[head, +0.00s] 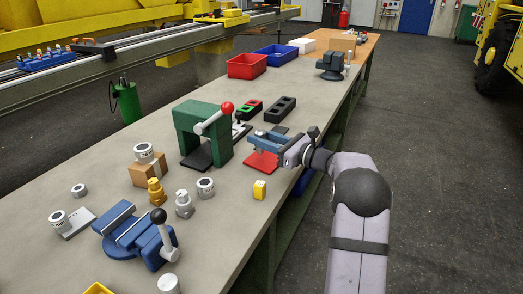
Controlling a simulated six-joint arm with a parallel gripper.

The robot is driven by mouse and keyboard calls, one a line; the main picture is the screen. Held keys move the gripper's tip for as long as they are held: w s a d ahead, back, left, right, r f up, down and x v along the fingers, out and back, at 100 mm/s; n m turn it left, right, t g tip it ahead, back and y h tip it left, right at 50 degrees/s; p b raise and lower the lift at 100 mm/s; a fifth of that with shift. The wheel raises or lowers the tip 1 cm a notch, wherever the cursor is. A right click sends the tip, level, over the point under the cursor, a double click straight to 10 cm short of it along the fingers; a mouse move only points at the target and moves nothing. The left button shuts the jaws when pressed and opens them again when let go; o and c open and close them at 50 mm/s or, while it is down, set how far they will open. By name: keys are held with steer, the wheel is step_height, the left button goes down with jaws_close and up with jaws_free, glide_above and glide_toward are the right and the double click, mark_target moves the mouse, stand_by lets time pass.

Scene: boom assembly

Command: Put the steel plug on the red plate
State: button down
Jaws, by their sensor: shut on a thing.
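The red plate (262,167) lies flat on the bench, right of the green press, partly covered by my gripper. My gripper (262,139) has blue jaws and reaches in from the right over the plate. It is shut on a small grey metal piece, which looks like the steel plug (261,151). The jaws hide most of the plug. It hangs down between the fingertips over the plate; I cannot tell whether its lower end touches the plate.
The green press (197,131) with a red-knobbed lever stands close left of the plate. A yellow block (259,190) sits in front of it. A silver-grey fitting (184,204), brass fitting (155,192) and blue vise (130,235) are front left. Black blocks lie behind.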

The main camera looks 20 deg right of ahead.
mark_target(261, 153)
steer(key=shift+f, duration=1.85)
steer(key=shift+f, duration=0.15)
steer(key=c, duration=1.3)
jaws_free()
steer(key=shift+c, duration=0.2)
steer(key=v, duration=1.2)
steer(key=shift+b, duration=0.35)
